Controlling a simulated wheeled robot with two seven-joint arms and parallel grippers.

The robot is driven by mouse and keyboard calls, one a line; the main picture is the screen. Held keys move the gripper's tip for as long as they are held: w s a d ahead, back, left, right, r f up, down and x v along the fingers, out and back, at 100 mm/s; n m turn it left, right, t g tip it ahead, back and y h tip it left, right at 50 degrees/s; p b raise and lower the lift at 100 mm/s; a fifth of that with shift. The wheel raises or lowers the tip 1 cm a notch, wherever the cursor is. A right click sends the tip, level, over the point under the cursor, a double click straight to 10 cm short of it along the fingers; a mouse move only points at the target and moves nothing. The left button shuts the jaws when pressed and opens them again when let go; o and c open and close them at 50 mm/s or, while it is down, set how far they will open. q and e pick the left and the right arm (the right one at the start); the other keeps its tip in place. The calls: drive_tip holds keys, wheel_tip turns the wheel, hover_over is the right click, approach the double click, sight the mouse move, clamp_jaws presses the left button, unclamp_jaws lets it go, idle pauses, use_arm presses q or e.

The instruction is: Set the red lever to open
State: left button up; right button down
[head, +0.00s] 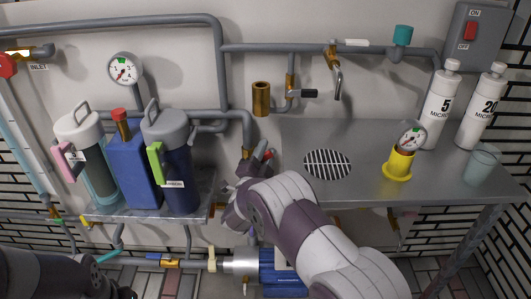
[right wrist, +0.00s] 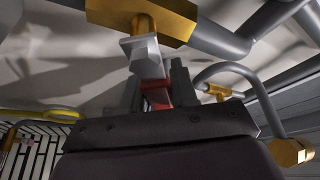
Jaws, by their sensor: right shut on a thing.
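The red lever (right wrist: 156,97) has a bare metal arm that joins a brass valve body (right wrist: 150,20) on a grey pipe. In the right wrist view its red grip lies between the two grey fingers of my right gripper (right wrist: 154,90), which is shut on it. In the head view my right gripper (head: 255,160) is at the wall, between the filter shelf and the steel counter. A small red tip of the lever (head: 268,156) shows there; my gripper and arm hide much of the rest. My left arm is at the lower left, its gripper out of view.
Filter housings (head: 85,150) and a blue canister (head: 138,170) stand on the shelf left of my right gripper. The steel counter (head: 300,185) on the right holds a yellow-based gauge (head: 398,163), white bottles (head: 437,110) and a cup (head: 483,165). Pipes run along the wall.

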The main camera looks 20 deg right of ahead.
drive_tip(key=c, duration=1)
unclamp_jaws()
drive_tip(key=shift+o, duration=0.2)
drive_tip(key=p+v, duration=0.3)
drive_tip(key=v, duration=0.9)
drive_tip(key=shift+s+a, duration=0.2)
drive_tip(key=shift+s, duration=0.15)
